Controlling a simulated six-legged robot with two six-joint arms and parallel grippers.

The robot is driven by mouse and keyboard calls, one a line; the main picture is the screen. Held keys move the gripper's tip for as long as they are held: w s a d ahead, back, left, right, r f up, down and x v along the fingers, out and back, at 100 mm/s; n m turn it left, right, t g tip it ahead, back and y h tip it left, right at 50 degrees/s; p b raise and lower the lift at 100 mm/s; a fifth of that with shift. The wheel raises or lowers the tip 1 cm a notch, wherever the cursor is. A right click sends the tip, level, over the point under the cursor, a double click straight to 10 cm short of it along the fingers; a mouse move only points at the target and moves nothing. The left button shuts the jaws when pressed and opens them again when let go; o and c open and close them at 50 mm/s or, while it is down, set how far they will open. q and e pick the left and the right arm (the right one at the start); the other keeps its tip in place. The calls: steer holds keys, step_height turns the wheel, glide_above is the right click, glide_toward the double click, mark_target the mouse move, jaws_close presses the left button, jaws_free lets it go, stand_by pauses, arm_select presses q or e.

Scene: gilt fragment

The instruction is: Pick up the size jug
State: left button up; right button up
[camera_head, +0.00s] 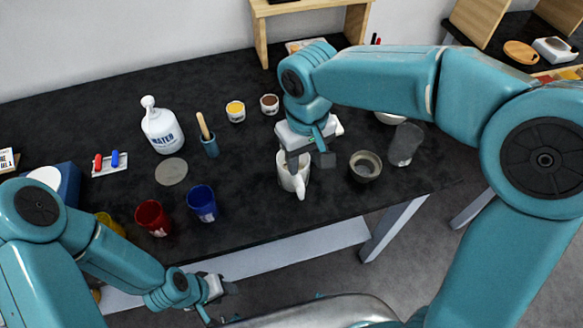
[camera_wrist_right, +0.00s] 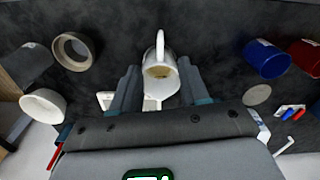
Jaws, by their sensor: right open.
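The size jug (camera_head: 297,184) is a white handled jug standing upright near the front edge of the dark table. In the right wrist view the jug (camera_wrist_right: 158,84) shows yellowish-brown contents, with its handle toward the top of the picture. My right gripper (camera_head: 308,161) is above the jug and hides part of it. Its fingers are open, one to each side of the jug in the wrist view (camera_wrist_right: 159,72); I cannot tell whether they touch it. My left gripper (camera_head: 220,289) is low in front of the table, away from the jug, and its finger opening is unclear.
A grey bowl (camera_head: 366,167) and a grey glass-like cup (camera_head: 405,145) stand to the jug's right. A blue cup (camera_head: 202,203) and a red cup (camera_head: 153,218) stand to its left. A brush pot (camera_head: 209,145) and water bottle (camera_head: 161,127) are farther back.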

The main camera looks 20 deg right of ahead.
glide_toward(302, 197)
steer(key=f, duration=0.5)
steer(key=shift+w+f, duration=0.2)
steer(key=shift+w, duration=0.1)
step_height(302, 197, down, 5)
steer(key=shift+d+p, duration=0.1)
steer(key=shift+p, duration=0.55)
steer(key=shift+w+f, duration=0.1)
steer(key=shift+f, duration=0.1)
steer(key=shift+d, duration=0.1)
steer(key=shift+s+r, duration=0.1)
steer(key=shift+s, duration=0.1)
steer(key=c, duration=0.4)
jaws_close()
steer(key=shift+w, duration=0.15)
